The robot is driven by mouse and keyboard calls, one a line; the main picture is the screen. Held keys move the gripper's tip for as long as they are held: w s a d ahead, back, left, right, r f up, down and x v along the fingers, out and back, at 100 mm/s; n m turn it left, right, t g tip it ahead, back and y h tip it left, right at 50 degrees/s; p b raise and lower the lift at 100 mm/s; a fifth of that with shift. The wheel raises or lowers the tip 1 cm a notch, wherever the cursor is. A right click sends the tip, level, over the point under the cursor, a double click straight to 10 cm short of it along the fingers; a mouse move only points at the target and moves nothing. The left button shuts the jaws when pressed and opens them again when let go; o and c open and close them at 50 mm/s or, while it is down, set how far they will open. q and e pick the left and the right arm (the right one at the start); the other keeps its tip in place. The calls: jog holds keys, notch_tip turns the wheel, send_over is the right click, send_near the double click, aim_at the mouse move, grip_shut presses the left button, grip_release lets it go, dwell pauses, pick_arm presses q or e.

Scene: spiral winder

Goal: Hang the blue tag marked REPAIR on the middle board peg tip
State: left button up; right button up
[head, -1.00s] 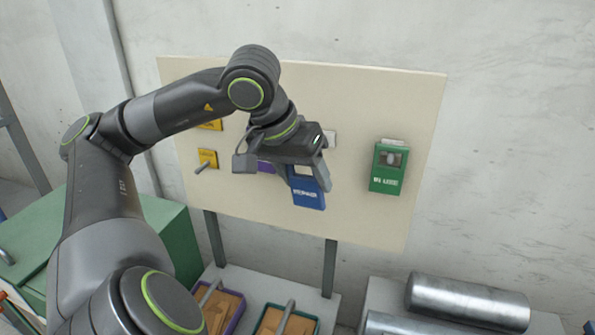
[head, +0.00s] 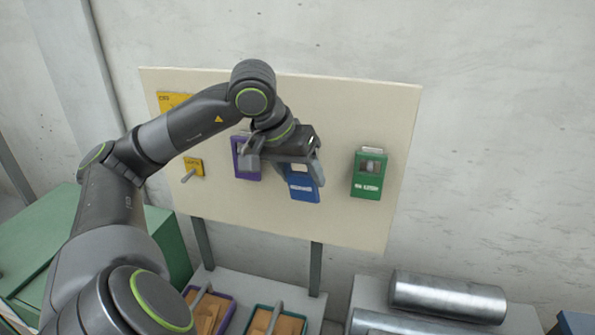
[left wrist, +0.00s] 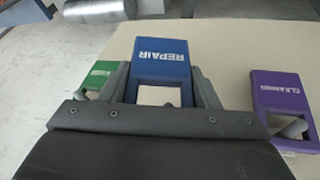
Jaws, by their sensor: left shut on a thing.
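The blue REPAIR tag (head: 303,191) is in my left gripper (head: 300,167), in front of the cream board (head: 330,220). In the left wrist view the blue tag (left wrist: 162,62) sits between the two fingers of the gripper (left wrist: 160,90), with its window toward my wrist. The gripper is shut on it. The gripper and tag cover the middle of the board, so the middle peg tip is hidden, and I cannot tell whether the tag touches it. My right gripper is not in view.
A green tag (head: 368,176) hangs to the right and a purple CLEANING tag (head: 241,160) to the left. A small yellow label (head: 193,167) with a bare peg (head: 188,176) is further left. Metal rolls (head: 447,296) and bins (head: 277,323) stand below.

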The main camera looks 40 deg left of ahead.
pick_arm(q)
jog(key=w+a, duration=0.1)
jog(key=w+f, duration=0.1)
jog(key=w, duration=0.1)
jog(key=w+a, duration=0.1)
jog(key=w, duration=0.1)
jog(key=shift+a+f, duration=0.2)
jog(key=shift+a, duration=0.15)
dwell(0.3)
dwell(0.7)
jog(key=o, duration=1)
jog(key=shift+o, duration=0.3)
jog(key=shift+d+r, duration=0.1)
jog(key=shift+d, duration=0.05)
jog(key=shift+s+r, duration=0.1)
